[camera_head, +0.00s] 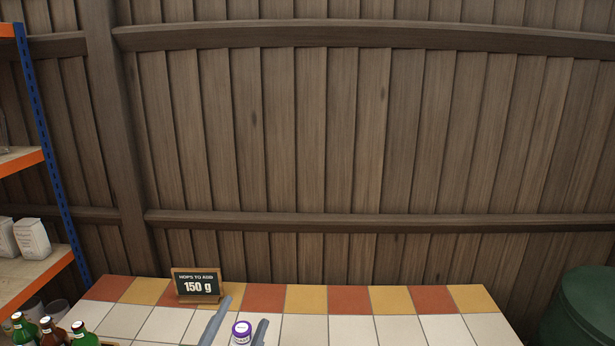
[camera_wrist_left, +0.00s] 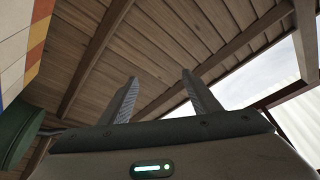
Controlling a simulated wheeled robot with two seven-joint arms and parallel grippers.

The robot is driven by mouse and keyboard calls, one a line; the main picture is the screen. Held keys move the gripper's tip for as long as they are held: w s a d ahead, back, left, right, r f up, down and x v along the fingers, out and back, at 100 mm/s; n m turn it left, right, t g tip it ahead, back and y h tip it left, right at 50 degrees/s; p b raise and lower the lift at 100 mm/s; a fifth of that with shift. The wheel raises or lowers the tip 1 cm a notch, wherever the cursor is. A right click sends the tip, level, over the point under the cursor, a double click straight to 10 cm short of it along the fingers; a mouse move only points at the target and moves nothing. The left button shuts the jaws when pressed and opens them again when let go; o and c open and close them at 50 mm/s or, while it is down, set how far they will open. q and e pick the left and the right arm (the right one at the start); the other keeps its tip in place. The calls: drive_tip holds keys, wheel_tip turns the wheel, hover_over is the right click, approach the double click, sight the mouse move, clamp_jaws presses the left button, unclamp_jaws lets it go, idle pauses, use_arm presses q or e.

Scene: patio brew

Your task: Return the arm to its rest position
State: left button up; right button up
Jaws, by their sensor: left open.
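My left gripper (camera_head: 243,312) shows at the bottom edge of the head view, its two grey fingers apart. In the left wrist view the left gripper (camera_wrist_left: 161,86) is open, with nothing between its fingers. My right gripper is in neither view.
A tiled counter (camera_head: 330,328) holds a small sign reading "HOPS TO ADD 150 g" (camera_head: 197,285) and several bottles (camera_head: 50,333) at front left. Shelving (camera_head: 50,170) stands left, a green container (camera_head: 585,308) right. A wooden fence (camera_head: 330,130) is behind.

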use_arm(q)
drive_tip(key=s+a+f+n+g+y, duration=0.2)
drive_tip(key=s+a+f+g, duration=0.15)
drive_tip(key=f, duration=0.35)
drive_tip(key=s+a+f+n+g+y, duration=0.2)
drive_tip(key=s+a+f+n+g, duration=0.15)
drive_tip(key=f, duration=0.45)
drive_tip(key=s+a+f+n+g+y, duration=0.1)
drive_tip(key=s+a+f+n+g, duration=0.1)
drive_tip(key=s+f, duration=0.4)
drive_tip(key=s+a+f+n+g, duration=0.1)
drive_tip(key=s+f+g, duration=0.4)
drive_tip(key=s, duration=0.4)
drive_tip(key=s+f+n+g, duration=0.1)
drive_tip(key=s+f+g, duration=0.2)
drive_tip(key=s+f, duration=0.5)
wheel_tip(320, 180, down, 26)
drive_tip(key=s+f+g, duration=0.1)
drive_tip(key=s, duration=0.1)
drive_tip(key=s+a+f+g, duration=0.1)
drive_tip(key=s+a+f, duration=0.2)
drive_tip(key=s+f, duration=1.4)
drive_tip(key=shift+s+a+f+m, duration=0.2)
drive_tip(key=shift+s+m, duration=0.15)
drive_tip(key=shift+s, duration=0.2)
